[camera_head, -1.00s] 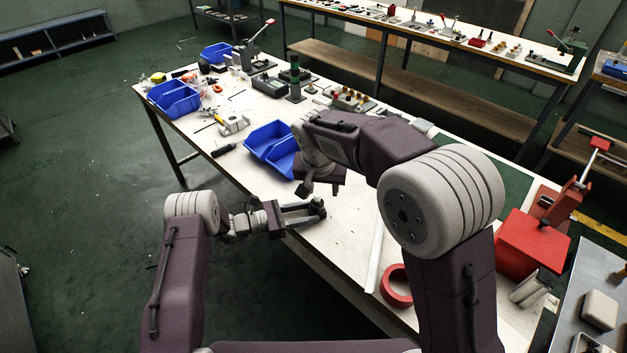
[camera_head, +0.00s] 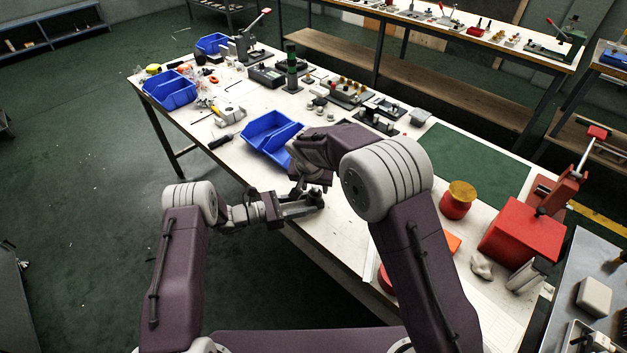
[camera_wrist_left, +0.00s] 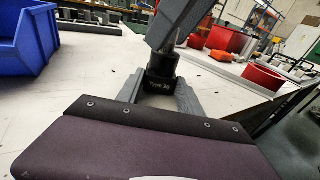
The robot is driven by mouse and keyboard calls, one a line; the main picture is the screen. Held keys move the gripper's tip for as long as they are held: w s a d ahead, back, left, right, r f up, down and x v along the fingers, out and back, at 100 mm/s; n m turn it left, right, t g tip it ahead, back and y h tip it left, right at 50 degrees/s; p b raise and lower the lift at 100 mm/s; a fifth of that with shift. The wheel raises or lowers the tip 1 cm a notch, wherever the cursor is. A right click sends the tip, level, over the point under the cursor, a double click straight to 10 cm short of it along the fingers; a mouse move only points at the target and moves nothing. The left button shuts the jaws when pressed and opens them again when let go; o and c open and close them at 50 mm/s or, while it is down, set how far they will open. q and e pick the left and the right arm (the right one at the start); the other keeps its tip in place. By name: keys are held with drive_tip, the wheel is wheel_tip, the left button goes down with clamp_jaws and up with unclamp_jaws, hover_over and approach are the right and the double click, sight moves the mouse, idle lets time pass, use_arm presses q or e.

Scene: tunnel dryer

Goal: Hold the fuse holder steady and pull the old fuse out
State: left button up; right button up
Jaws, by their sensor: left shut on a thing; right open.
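In the head view my left gripper (camera_head: 312,202) is near the table's front edge, and the holder is hard to make out. My right gripper (camera_head: 298,188) is open just above it. In the left wrist view a dark grey part of my right gripper hangs over the holder. A narrow metallic piece shows under it; I cannot tell whether it is the old fuse.
A blue bin (camera_head: 262,146) stands close behind the grippers. A green mat (camera_head: 480,165) lies clear. Tools and fixtures crowd the far left of the table.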

drive_tip(key=shift+w+f, duration=0.1)
drive_tip(key=shift+f, duration=0.05)
clamp_jaws()
drive_tip(key=c, duration=0.9)
unclamp_jaws()
clamp_jaws()
drive_tip(key=shift+r, duration=0.8)
drive_tip(key=shift+r, duration=1)
